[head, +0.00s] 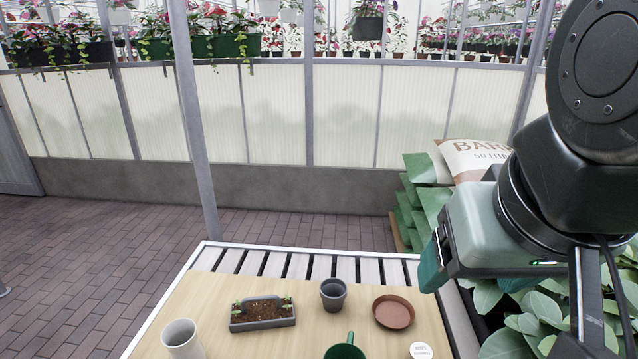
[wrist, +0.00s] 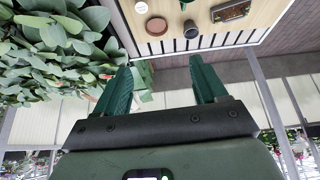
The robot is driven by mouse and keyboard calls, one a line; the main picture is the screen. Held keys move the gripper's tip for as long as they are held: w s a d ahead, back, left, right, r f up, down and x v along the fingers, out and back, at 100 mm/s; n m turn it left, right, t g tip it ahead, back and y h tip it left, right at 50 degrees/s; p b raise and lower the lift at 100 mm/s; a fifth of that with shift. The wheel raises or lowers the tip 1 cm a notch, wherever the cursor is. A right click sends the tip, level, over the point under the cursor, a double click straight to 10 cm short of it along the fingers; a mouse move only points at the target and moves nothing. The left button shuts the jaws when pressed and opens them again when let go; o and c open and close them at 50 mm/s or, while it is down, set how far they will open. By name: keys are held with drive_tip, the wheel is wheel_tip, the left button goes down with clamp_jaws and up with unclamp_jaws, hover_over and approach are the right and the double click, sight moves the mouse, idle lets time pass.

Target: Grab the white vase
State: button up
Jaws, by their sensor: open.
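The white vase (head: 182,339) stands on the table at the front left in the head view, its lower part cut off by the frame edge. It does not show in the wrist view. My gripper (head: 430,268) is raised at the right, well to the right of the vase and apart from it. In the wrist view my gripper (wrist: 161,82) has its two green fingers spread wide with nothing between them.
The wooden table (head: 235,279) also holds a soil planter (head: 263,322), a grey pot (head: 333,294), a terracotta saucer (head: 393,312), a green mug (head: 345,351) and a white disc (head: 421,350). Stacked bags (head: 470,159) and leafy plants (head: 535,317) stand at the right.

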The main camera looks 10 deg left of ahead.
drive_tip(key=o, duration=0.5)
drive_tip(key=w+a+f+m+g+y, duration=0.2)
drive_tip(key=w+a+f+g+y, duration=0.15)
drive_tip(key=w+a+f, duration=0.45)
drive_tip(key=w+a+f+m+g+y, duration=0.15)
drive_tip(key=w+a+f+g, duration=0.3)
drive_tip(key=a, duration=0.55)
drive_tip(key=w+a+f+m+g+y, duration=0.3)
drive_tip(key=a+f+g+y, duration=0.1)
drive_tip(key=a+f, duration=0.55)
drive_tip(key=m+y, duration=0.8)
approach(180, 358)
drive_tip(key=w+a+r, duration=0.2)
drive_tip(key=a+r, duration=0.1)
drive_tip(key=a, duration=0.2)
drive_tip(key=shift+g, duration=0.3)
wheel_tip(180, 358, down, 7)
drive_tip(key=shift+s+f, duration=0.15)
drive_tip(key=shift+x, duration=3.65)
